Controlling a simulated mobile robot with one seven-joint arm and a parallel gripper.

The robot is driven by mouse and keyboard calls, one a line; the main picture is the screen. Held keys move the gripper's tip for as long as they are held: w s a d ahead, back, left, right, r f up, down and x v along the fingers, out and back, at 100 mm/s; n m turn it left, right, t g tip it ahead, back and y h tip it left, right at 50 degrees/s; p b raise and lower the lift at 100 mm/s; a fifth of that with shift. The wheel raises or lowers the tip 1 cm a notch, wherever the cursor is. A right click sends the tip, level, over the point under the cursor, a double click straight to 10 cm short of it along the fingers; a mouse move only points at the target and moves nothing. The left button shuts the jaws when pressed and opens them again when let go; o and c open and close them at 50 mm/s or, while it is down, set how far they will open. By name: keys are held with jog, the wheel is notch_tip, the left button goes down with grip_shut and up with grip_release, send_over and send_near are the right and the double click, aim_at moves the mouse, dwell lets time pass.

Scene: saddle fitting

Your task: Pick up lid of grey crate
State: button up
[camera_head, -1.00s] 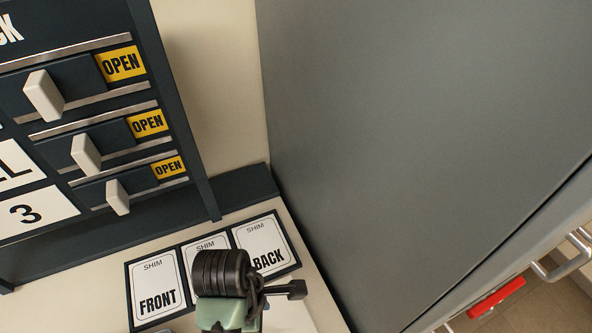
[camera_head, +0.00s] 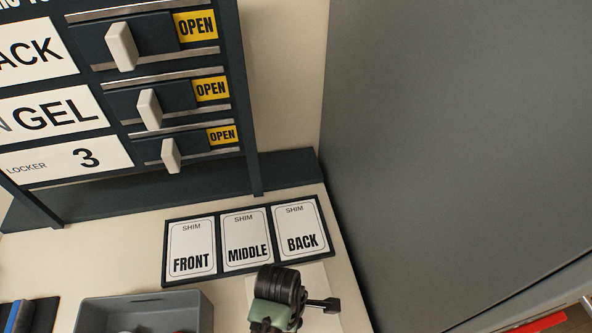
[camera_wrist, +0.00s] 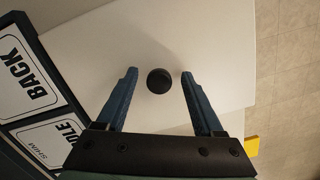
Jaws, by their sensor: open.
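The grey crate (camera_head: 150,303) stands at the bottom left of the head view, cut off by the frame; its top looks open, with a few things inside. In the wrist view a round black knob (camera_wrist: 160,80) stands on a pale flat surface (camera_wrist: 215,45); I cannot tell whether this is the crate's lid. My gripper (camera_wrist: 157,75) is open, its two blue fingers on either side of the knob and apart from it. In the head view my dark and green wrist shows right of the crate; the fingers are hidden there.
Cards for shim front (camera_head: 192,250), middle (camera_head: 247,243) and back (camera_head: 301,232) lie behind my wrist. A dark locker rack (camera_head: 250,130) stands at the back left. A large grey panel (camera_head: 450,130) bounds the right side. A dark mat with a blue item (camera_head: 15,315) lies far left.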

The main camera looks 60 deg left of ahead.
jog(key=shift+f, duration=0.25)
grip_shut()
jog(key=shift+r, duration=0.1)
dwell(0.3)
